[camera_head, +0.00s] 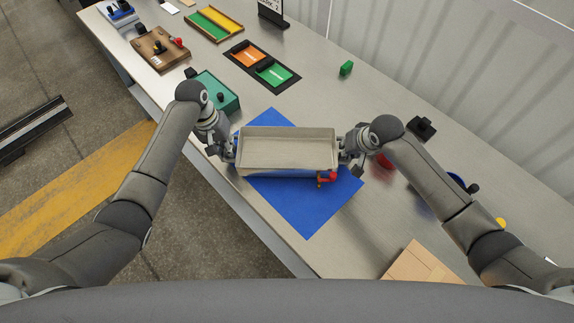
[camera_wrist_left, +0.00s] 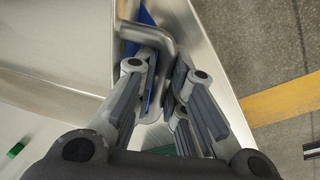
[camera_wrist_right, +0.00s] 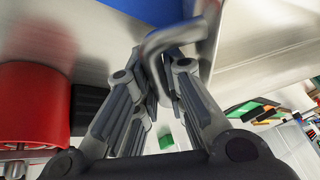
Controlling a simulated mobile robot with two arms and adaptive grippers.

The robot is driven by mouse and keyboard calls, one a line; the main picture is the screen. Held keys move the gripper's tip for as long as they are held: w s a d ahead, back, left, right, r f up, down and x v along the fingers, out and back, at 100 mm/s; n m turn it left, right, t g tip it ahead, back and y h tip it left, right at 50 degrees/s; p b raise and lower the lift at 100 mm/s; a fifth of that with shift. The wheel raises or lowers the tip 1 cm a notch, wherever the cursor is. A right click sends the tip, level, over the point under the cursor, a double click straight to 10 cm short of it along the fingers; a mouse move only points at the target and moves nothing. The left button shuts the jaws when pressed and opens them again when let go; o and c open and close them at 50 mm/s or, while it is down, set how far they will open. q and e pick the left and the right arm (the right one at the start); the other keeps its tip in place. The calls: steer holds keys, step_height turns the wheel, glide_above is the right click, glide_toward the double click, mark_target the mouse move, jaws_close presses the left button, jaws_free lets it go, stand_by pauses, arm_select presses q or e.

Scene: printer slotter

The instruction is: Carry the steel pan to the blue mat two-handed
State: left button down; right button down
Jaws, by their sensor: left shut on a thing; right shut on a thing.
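The steel pan (camera_head: 287,150) is a rectangular, empty-looking metal tray in the middle of the head view. My left gripper (camera_head: 230,150) is shut on the pan's left handle (camera_wrist_left: 160,50), seen as a bent metal bar in the left wrist view. My right gripper (camera_head: 345,152) is shut on the right handle (camera_wrist_right: 165,40) in the right wrist view. The pan looks about level.
A red and blue valve-like piece (camera_head: 327,177) shows at the pan's front edge. A green box (camera_head: 217,92) stands just behind my left gripper. A red round thing (camera_head: 385,161) is beside my right gripper. A cardboard-coloured box (camera_head: 422,264) lies front right. The back-right table is mostly clear.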

arm_select(q)
steer(key=shift+s+a+f+b, duration=0.1)
steer(key=shift+a+f+b, duration=0.1)
steer(key=shift+f+b, duration=0.5)
arm_select(e)
steer(key=shift+d+f, duration=0.2)
steer(key=shift+f, duration=0.45)
arm_select(q)
steer(key=c, duration=1.5)
jaws_free()
arm_select(e)
steer(key=c, duration=1.5)
jaws_free()
arm_select(q)
steer(key=shift+d, duration=0.15)
arm_select(e)
steer(key=shift+s+a, duration=0.1)
arm_select(q)
steer(key=shift+r, duration=0.5)
arm_select(e)
steer(key=shift+a, duration=0.1)
arm_select(q)
steer(key=r, duration=0.2)
steer(key=a+r, duration=0.1)
steer(key=r, duration=0.4)
steer(key=shift+a, duration=0.25)
arm_select(e)
steer(key=v, duration=1.2)
arm_select(q)
steer(key=shift+f, duration=0.1)
